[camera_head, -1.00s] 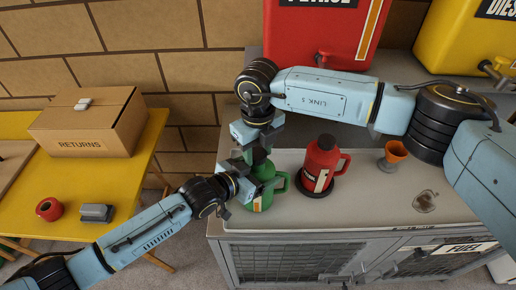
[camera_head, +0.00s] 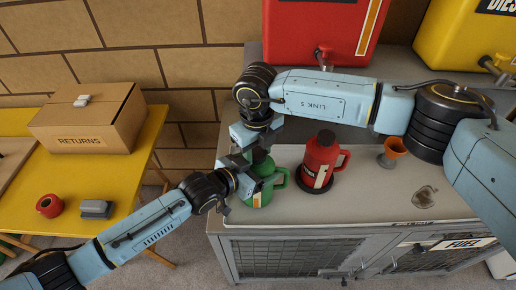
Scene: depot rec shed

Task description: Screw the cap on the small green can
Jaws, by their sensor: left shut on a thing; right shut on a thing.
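The small green can (camera_head: 259,196) stands upright near the left end of the grey bench top. Its handle faces right. My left gripper (camera_head: 252,176) comes in from the left and is shut on the can's upper body. My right gripper (camera_head: 256,144) points down from above and is shut on the dark green cap (camera_head: 259,156) at the can's mouth. The fingers hide much of the cap and neck, so I cannot tell how tightly the cap sits.
A red can (camera_head: 320,160) with a black cap stands on a dark round base just right. A large red petrol container (camera_head: 320,35) stands behind. The yellow table (camera_head: 125,185) holds a RETURNS box (camera_head: 85,120).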

